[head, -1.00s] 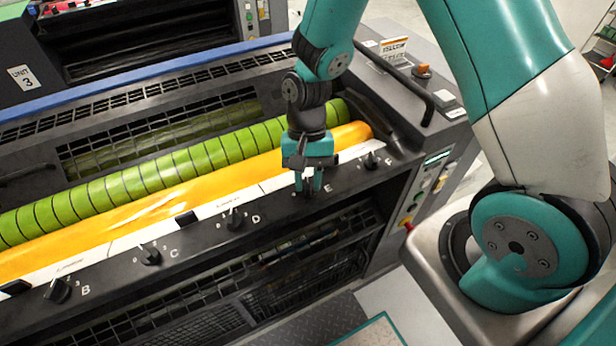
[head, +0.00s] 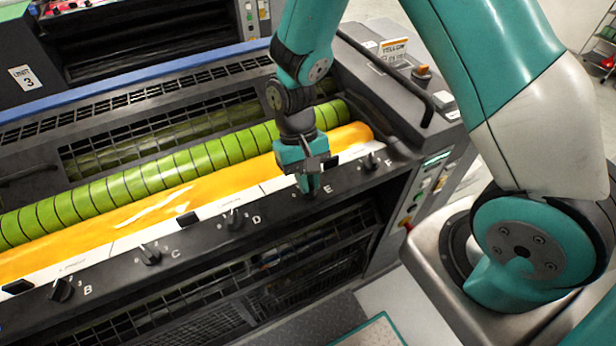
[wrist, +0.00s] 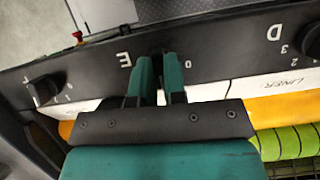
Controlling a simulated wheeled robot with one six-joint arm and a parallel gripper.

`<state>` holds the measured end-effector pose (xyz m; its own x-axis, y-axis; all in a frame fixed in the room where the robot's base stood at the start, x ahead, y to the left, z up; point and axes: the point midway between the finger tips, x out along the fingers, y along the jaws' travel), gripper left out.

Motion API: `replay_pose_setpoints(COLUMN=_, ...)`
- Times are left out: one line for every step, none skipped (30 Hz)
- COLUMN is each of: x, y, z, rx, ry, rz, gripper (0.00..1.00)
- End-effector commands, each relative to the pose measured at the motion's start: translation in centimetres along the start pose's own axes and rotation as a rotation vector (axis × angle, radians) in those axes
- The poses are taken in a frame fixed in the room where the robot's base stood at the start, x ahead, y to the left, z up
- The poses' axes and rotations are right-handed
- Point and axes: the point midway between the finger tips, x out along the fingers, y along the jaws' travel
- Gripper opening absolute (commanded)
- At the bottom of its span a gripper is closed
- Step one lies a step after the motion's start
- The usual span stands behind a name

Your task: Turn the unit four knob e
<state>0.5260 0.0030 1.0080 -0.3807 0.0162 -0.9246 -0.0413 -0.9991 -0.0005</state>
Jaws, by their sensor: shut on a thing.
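Knob E sits on the black panel rail (head: 207,239) beside its white letter E (head: 328,190). In the head view my gripper (head: 308,188) hides the knob. In the wrist view my gripper (wrist: 160,64) has its two teal fingers close together, shut on the dark knob E (wrist: 158,56) between them. The letter E (wrist: 124,60) shows to the left of the fingers and a 0 mark to the right. Which way the knob points cannot be made out.
Knob F (head: 370,162) stands to the right and knob D (head: 234,219) to the left, with knob C (head: 150,255) and knob B (head: 61,290) farther left. A yellow roller (head: 190,200) and green roller (head: 150,180) lie behind the rail.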

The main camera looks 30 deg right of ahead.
Motion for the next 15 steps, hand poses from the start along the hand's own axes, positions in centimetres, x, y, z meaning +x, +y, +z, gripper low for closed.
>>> replay_pose_setpoints(x=0.34, y=0.04, z=0.17, rx=-0.039, ry=-0.008, rz=0.021, gripper=0.00)
replay_pose_setpoints(x=0.35, y=0.04, z=0.17, rx=-0.063, ry=-0.008, rz=0.032, gripper=0.00)
replay_pose_setpoints(x=0.36, y=0.03, z=0.19, rx=-0.096, ry=-0.009, rz=0.045, gripper=0.00)
replay_pose_setpoints(x=0.37, y=0.03, z=0.20, rx=-0.120, ry=-0.009, rz=0.054, gripper=0.00)
replay_pose_setpoints(x=0.37, y=0.05, z=0.20, rx=-0.143, ry=-0.010, rz=0.064, gripper=0.00)
replay_pose_setpoints(x=0.38, y=0.04, z=0.21, rx=-0.173, ry=-0.010, rz=0.077, gripper=0.00)
replay_pose_setpoints(x=0.39, y=0.02, z=0.23, rx=-0.195, ry=-0.010, rz=0.085, gripper=0.00)
replay_pose_setpoints(x=0.40, y=0.02, z=0.23, rx=-0.216, ry=-0.010, rz=0.094, gripper=0.00)
replay_pose_setpoints(x=0.40, y=0.05, z=0.22, rx=-0.242, ry=-0.011, rz=0.105, gripper=0.00)
replay_pose_setpoints(x=0.41, y=0.04, z=0.23, rx=-0.260, ry=-0.011, rz=0.113, gripper=0.00)
replay_pose_setpoints(x=0.42, y=0.03, z=0.24, rx=-0.279, ry=-0.011, rz=0.120, gripper=0.00)
replay_pose_setpoints(x=0.42, y=0.03, z=0.24, rx=-0.302, ry=-0.011, rz=0.130, gripper=0.00)
replay_pose_setpoints(x=0.43, y=0.03, z=0.24, rx=-0.317, ry=-0.011, rz=0.136, gripper=0.00)
replay_pose_setpoints(x=0.43, y=0.04, z=0.24, rx=-0.332, ry=-0.011, rz=0.142, gripper=0.00)
replay_pose_setpoints(x=0.44, y=0.03, z=0.25, rx=-0.350, ry=-0.011, rz=0.149, gripper=0.00)
